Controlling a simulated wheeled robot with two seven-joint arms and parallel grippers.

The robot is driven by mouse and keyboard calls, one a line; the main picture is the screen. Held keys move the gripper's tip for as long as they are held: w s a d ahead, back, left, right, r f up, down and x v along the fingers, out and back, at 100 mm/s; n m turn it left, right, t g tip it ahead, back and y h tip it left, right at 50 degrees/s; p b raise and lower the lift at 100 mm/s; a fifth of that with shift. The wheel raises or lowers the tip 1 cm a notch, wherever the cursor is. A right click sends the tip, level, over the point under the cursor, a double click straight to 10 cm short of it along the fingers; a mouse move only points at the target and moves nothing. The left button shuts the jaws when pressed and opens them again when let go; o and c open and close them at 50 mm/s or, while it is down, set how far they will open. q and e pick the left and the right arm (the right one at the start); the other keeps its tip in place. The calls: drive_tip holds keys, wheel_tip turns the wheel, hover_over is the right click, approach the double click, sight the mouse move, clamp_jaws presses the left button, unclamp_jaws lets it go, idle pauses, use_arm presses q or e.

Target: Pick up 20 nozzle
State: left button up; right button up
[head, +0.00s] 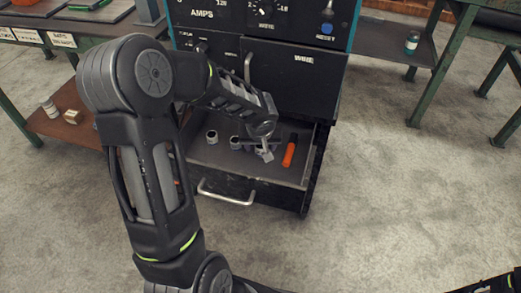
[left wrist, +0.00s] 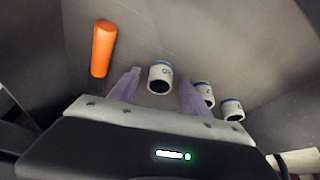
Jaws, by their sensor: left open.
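A grey-white nozzle with a blue rim and dark bore (left wrist: 160,78) stands in the left wrist view between my left gripper's purple fingers. Its printed mark is too small to read for sure. Two similar nozzles, one (left wrist: 205,92) partly behind the right finger and one (left wrist: 232,109) further right, stand beside it. In the head view two nozzles (head: 212,137) (head: 235,142) stand in the open drawer (head: 212,155). My left gripper (head: 265,152) is open, reaching down into the drawer, and also shows in the left wrist view (left wrist: 158,84). My right gripper is out of view.
An orange-handled tool (head: 290,150) lies in the drawer right of my gripper; its orange handle also shows in the left wrist view (left wrist: 102,48). The drawer's walls and the welder cabinet front (head: 297,85) bound the space. The concrete floor (head: 400,200) to the right is clear.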

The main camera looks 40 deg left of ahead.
use_arm(q)
drive_tip(key=shift+w+f, duration=0.1)
drive_tip(key=shift+f, duration=0.15)
drive_tip(key=shift+c, duration=0.2)
clamp_jaws()
idle(0.6)
